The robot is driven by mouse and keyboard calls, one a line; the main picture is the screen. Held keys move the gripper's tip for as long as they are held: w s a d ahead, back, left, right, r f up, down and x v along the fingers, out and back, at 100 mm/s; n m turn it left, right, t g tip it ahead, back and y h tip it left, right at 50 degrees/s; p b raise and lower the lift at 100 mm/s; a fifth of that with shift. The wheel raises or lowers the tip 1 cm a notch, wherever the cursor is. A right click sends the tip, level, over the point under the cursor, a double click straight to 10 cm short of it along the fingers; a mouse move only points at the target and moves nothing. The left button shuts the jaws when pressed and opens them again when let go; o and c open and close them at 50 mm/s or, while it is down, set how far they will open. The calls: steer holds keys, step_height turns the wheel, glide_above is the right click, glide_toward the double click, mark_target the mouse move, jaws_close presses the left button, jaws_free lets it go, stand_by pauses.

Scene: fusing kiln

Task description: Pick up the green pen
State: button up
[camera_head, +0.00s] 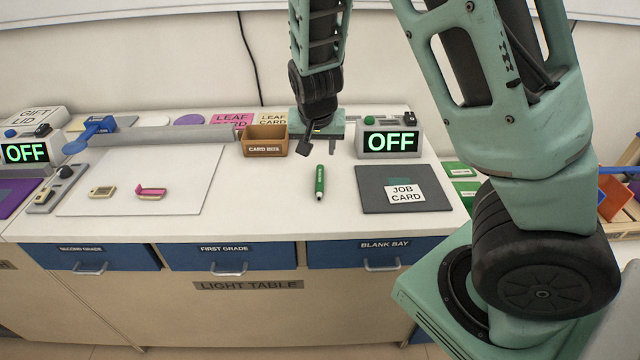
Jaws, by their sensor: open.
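The green pen (319,182) lies on the white table top, pointing roughly front to back, between the white board and the dark grey pad. My gripper (322,143) hangs at the back of the table, a little behind the pen and between the card box and the right OFF display. Its jaws are open and hold nothing that shows. The gripper and pen are apart. My arm covers part of the right side of the view.
The brown card box (265,141) stands left of the gripper, the OFF display (389,141) right of it. A dark pad (375,200) with a job card (404,192) lies right of the pen. A white board (207,190) lies left. The table top around the pen is clear.

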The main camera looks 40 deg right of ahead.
glide_above(320, 174)
steer(key=s+a, duration=0.2)
steer(key=f, duration=0.6)
steer(key=shift+w+d, duration=0.15)
steer(key=shift+w, duration=0.1)
steer(key=x, duration=0.4)
steer(key=shift+s+d+f, duration=0.15)
steer(key=shift+d, duration=0.05)
steer(key=shift+f, duration=0.45)
steer(key=shift+f, duration=0.15)
jaws_close()
